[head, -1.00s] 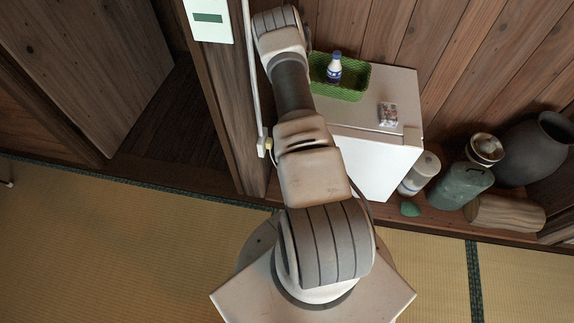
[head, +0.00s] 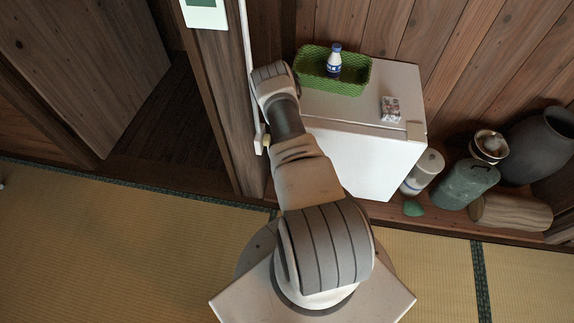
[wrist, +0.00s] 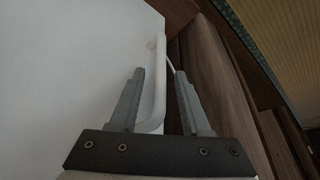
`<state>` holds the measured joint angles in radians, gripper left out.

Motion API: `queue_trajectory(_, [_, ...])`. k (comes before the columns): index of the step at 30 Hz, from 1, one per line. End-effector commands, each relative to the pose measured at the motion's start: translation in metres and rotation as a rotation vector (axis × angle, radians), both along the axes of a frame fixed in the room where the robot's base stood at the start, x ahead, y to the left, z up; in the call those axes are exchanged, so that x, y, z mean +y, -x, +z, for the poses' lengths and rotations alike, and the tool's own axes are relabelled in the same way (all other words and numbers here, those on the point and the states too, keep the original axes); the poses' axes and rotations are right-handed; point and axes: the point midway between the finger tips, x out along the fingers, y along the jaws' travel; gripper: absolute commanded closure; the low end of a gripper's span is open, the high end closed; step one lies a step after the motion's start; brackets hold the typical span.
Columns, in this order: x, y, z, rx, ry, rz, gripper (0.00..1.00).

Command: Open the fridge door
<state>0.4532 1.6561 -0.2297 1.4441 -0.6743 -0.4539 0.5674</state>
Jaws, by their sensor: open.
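The small white fridge (head: 365,165) stands against the wooden wall, right of my arm in the head view. Its door looks shut there. In the wrist view the white door (wrist: 75,70) fills the left side, with its white bar handle (wrist: 160,85) standing out near the door's edge. My gripper (wrist: 159,72) is open, with one finger on each side of the handle. The handle appears nearer the left finger; I cannot tell whether they touch. My arm hides the fridge's left part in the head view, and the gripper is hidden there.
A green basket (head: 312,83) with a white-and-blue bottle (head: 334,60) and a small patterned box (head: 390,109) sit on the fridge top. A wooden post (head: 228,110) is close left of my arm.

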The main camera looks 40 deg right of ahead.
Motion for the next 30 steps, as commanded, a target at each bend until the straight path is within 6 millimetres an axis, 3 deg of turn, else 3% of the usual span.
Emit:
queue_trajectory(10, [-0.0002, -0.0007, -0.0027, 0.001, 0.0, 0.0, 0.55])
queue_trajectory(18, [-0.0002, -0.0007, -0.0026, 0.001, 0.0, 0.0, 1.0])
queue_trajectory(30, [-0.0001, -0.001, -0.0024, 0.0, -0.001, 0.0, 1.0])
